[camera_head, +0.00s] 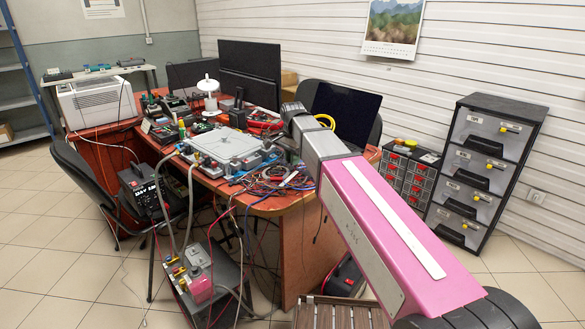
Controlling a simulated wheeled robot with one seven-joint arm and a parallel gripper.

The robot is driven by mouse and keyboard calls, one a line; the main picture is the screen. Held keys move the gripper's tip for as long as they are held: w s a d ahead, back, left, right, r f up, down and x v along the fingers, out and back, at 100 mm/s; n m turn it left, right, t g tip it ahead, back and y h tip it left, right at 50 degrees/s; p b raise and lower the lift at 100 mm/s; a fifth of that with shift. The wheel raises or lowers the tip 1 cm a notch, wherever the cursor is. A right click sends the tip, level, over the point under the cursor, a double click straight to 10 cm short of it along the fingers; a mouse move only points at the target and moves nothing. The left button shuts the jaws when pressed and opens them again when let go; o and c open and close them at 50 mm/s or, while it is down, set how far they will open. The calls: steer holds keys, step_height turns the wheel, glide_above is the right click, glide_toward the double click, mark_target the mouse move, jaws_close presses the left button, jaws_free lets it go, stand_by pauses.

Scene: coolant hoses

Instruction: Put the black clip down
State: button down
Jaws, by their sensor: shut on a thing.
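My pink and grey arm reaches from the lower right to the red-brown table (278,206). My gripper (283,150) shows small and dark at the right edge of a grey plate-like fixture (228,148) on the table. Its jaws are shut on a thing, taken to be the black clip. The clip is too small and dark to make out against the gripper and hoses. I cannot tell whether it touches the fixture or the table.
Loose cables (268,178) lie right of the fixture. Monitors (249,72) and a white spool-like item (208,94) stand behind. A low cart (222,285) with hoses stands in front. Drawer units (487,165) stand right and a black chair (88,185) left. The table top is crowded.

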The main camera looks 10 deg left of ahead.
mark_target(293, 173)
steer(key=shift+f, duration=1.9)
steer(key=shift+f, duration=0.1)
steer(key=c, duration=1)
jaws_free()
steer(key=shift+c, duration=0.2)
step_height(293, 173, up, 12)
steer(key=shift+r, duration=0.15)
